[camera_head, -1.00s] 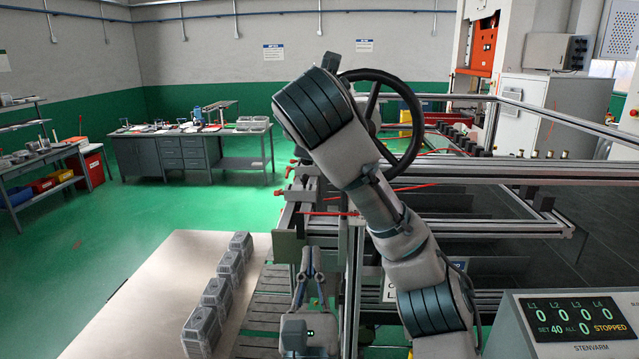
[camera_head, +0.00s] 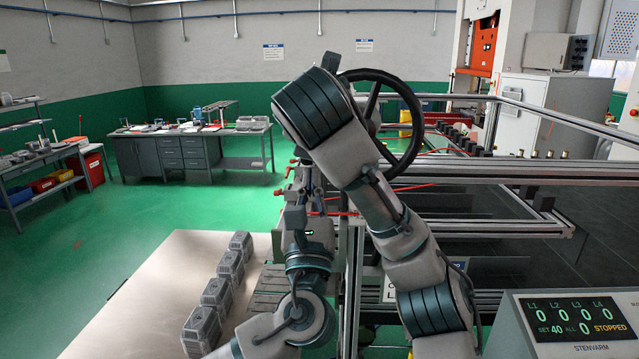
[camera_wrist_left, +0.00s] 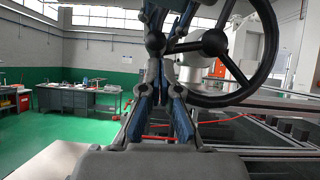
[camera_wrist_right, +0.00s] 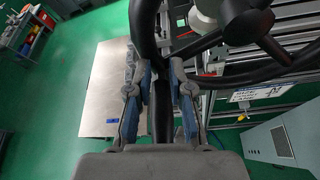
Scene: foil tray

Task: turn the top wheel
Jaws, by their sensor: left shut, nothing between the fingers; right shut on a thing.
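The black top wheel (camera_head: 411,150) stands upright on the frame, partly hidden by my right arm in the head view. In the right wrist view my right gripper (camera_wrist_right: 160,90) is shut on the wheel's rim (camera_wrist_right: 143,25), which runs between its fingers. The head view hides that grip. My left gripper (camera_head: 308,172) is raised left of the wheel, shut and empty. In the left wrist view the wheel (camera_wrist_left: 272,50) is up and to the right of the left gripper's fingers (camera_wrist_left: 166,65). Whether they touch the wheel cannot be told.
Metal frame rails (camera_head: 470,172) extend right, behind my arms. A control panel (camera_head: 580,318) reading STOPPED stands at the lower right. Several grey foil trays (camera_head: 215,290) line the pale table (camera_head: 150,290) at the lower left. The green floor beyond is open.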

